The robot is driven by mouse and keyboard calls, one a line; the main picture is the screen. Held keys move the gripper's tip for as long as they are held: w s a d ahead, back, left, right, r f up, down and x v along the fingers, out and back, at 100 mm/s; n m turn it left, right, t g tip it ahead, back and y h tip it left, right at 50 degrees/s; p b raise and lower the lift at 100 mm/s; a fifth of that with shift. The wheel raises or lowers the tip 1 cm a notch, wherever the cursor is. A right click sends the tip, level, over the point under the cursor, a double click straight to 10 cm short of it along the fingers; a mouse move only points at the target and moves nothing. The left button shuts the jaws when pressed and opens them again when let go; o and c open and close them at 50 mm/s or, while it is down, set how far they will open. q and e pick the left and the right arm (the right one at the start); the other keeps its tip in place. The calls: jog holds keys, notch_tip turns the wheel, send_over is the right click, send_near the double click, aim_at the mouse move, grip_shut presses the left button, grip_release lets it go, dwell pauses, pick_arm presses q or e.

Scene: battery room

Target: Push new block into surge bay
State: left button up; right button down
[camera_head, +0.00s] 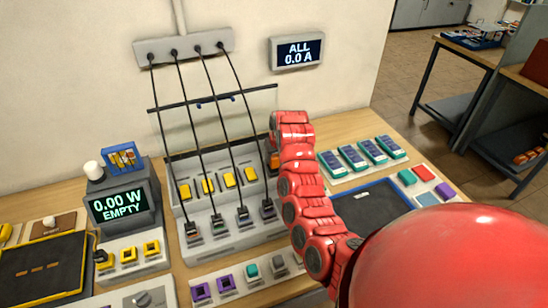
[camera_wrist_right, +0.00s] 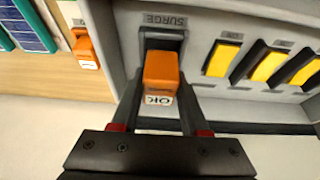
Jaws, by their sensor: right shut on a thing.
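The orange block (camera_wrist_right: 161,72) with a white OK label on its near end is between the two dark fingers of my right gripper (camera_wrist_right: 160,92), which is shut on it. Its far end is at the mouth of the grey bay marked SURGE (camera_wrist_right: 163,36); how deep it sits I cannot tell. A second orange block (camera_wrist_right: 86,48) with a white label stands outside the rack, beside its grey side wall. In the head view my red right arm reaches to the rack's right end and hides most of the gripper and the bay. My left gripper is not in view.
Black cables hang in front of the rack (camera_head: 240,236). A meter (camera_head: 118,205) reads 0.00 W EMPTY; the wall display (camera_head: 297,51) reads ALL 0.0 A. Teal-edged blocks (camera_head: 355,157) lie to the right.

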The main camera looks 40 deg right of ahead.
jog(key=shift+f+b, duration=0.4)
jog(key=shift+f, duration=0.4)
jog(key=c, duration=0.7)
grip_release()
jog(key=shift+r, duration=0.15)
